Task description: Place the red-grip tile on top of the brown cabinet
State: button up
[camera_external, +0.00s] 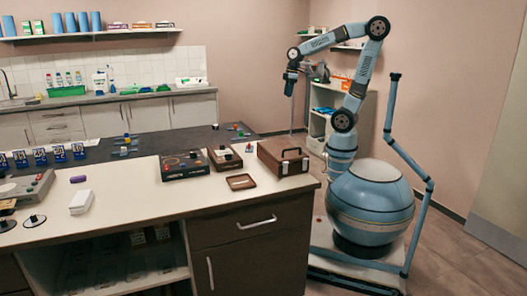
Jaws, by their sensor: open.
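My gripper (289,92) hangs pointing down at the end of my raised arm, in the air behind the counter's right end. It is open, and I see nothing in it. I cannot tell for sure which piece is the red-grip tile. A brown case-like box with a handle (283,158) stands at the counter's right end. A lower brown box (224,158) with small pieces on top is left of it. I cannot tell which of these is the brown cabinet.
A dark flat box (185,165) and a small brown tray (241,182) lie on the pale counter (150,205). Numbered blue cards (40,156) stand at left. A white shelf unit (322,110) is behind my arm. The pale counter's front middle is clear.

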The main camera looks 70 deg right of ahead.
jog(key=s+d+r+m+t+h, duration=0.1)
jog(key=s+d+r+m+t, duration=0.2)
jog(key=s+m, duration=0.3)
jog(key=shift+s+d+r+m+t, duration=0.35)
jog(key=shift+s+r+t, duration=0.15)
jog(key=shift+s, duration=1.25)
